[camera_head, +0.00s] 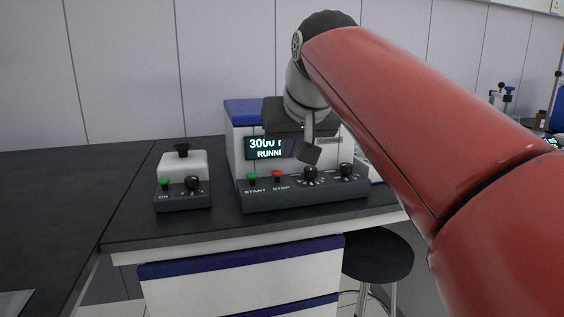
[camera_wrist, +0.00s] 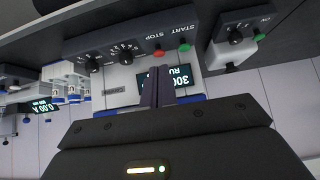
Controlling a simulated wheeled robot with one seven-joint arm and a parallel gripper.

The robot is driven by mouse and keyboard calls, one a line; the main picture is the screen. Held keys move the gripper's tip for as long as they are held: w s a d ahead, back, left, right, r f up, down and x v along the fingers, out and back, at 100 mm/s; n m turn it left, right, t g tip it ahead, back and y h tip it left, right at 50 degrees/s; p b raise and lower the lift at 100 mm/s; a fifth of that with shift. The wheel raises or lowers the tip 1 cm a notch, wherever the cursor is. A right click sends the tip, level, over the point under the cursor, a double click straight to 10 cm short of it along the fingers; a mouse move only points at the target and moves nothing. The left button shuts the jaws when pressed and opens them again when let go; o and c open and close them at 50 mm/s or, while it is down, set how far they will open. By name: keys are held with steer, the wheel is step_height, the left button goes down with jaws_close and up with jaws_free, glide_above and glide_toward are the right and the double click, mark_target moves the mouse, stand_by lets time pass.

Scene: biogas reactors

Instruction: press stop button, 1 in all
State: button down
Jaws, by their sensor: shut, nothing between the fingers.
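The red stop button (camera_head: 278,174) is on the dark front panel of the centrifuge-like machine (camera_head: 300,199), just right of the green start button (camera_head: 252,176). Its display (camera_head: 264,148) reads 3000 and RUNNING, partly hidden by my gripper. My gripper (camera_head: 309,154) is shut and empty, in front of the machine's upper part, above and right of the stop button, apart from it. In the wrist view, my shut fingers (camera_wrist: 158,78) point towards the machine, with the red stop button (camera_wrist: 159,53) just beyond their tips. The green start button (camera_wrist: 184,47) is beside it.
A smaller device (camera_head: 182,168) with a green button and a knob stands to the left on the dark bench (camera_head: 130,215). Two black knobs (camera_head: 310,173) are right of the stop button. A black stool (camera_head: 378,255) stands below at the right. The left bench is mostly clear.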

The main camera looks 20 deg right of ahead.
steer(key=shift+t, duration=0.3)
steer(key=w+r, duration=0.2)
steer(key=r, duration=0.1)
steer(key=d+r, duration=0.1)
steer(key=r, duration=0.1)
steer(key=shift+w, duration=0.4)
steer(key=shift+f, duration=0.2)
glide_above(279, 173)
steer(key=f, duration=0.5)
steer(key=f+b, duration=0.1)
steer(key=f, duration=0.1)
steer(key=shift+s+f, duration=0.25)
steer(key=shift+s, duration=0.1)
step_height(279, 173, down, 2)
steer(key=shift+s+f, duration=0.15)
steer(key=shift+f, duration=0.05)
steer(key=shift+f+b, duration=0.3)
steer(key=shift+f, duration=0.2)
step_height(279, 173, down, 2)
steer(key=shift+f+b, duration=0.1)
steer(key=shift+b, duration=0.75)
